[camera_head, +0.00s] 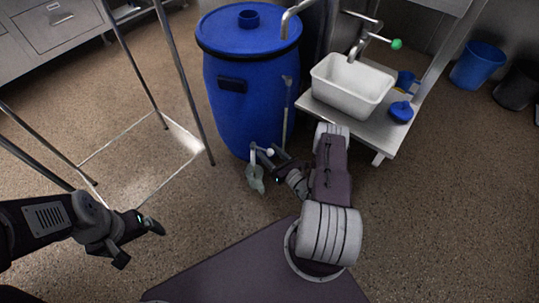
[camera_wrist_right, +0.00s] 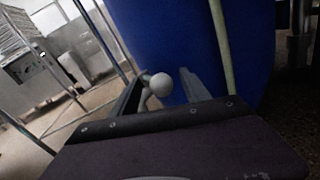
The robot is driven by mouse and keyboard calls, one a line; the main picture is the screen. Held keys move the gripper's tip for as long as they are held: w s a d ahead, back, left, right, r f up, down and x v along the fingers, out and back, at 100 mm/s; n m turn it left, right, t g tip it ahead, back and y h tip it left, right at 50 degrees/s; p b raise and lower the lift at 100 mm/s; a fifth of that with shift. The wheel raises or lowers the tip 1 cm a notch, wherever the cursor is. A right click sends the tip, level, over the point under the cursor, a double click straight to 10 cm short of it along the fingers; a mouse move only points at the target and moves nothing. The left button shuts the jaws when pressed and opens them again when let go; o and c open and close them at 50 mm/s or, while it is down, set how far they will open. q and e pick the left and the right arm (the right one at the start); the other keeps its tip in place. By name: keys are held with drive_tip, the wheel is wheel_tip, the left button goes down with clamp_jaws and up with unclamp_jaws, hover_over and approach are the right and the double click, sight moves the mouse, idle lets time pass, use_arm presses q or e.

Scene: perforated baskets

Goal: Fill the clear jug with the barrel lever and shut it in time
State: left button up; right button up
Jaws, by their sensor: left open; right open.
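The blue barrel (camera_head: 243,95) stands upright at the back centre. Near its lower front is a pale ball knob (camera_head: 270,152), seemingly the end of the barrel lever. A pale translucent object (camera_head: 256,179), probably the clear jug, is just below the knob; its water level cannot be made out. My right gripper (camera_head: 262,156) is open at the knob. In the right wrist view the ball (camera_wrist_right: 161,84) shows between the spread fingers; contact cannot be told. My left gripper (camera_head: 139,243) is open and empty over the floor at lower left.
A white basin (camera_head: 351,84) on a side table (camera_head: 374,130) stands right of the barrel, with a green-knobbed tap (camera_head: 396,44) above it. A metal frame (camera_head: 182,83) stands at left. Blue (camera_head: 478,65) and black buckets are at far right.

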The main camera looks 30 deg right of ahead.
drive_tip(key=shift+c, duration=0.3)
clamp_jaws()
drive_tip(key=shift+d+r, duration=0.15)
drive_tip(key=shift+d, duration=0.1)
idle(0.9)
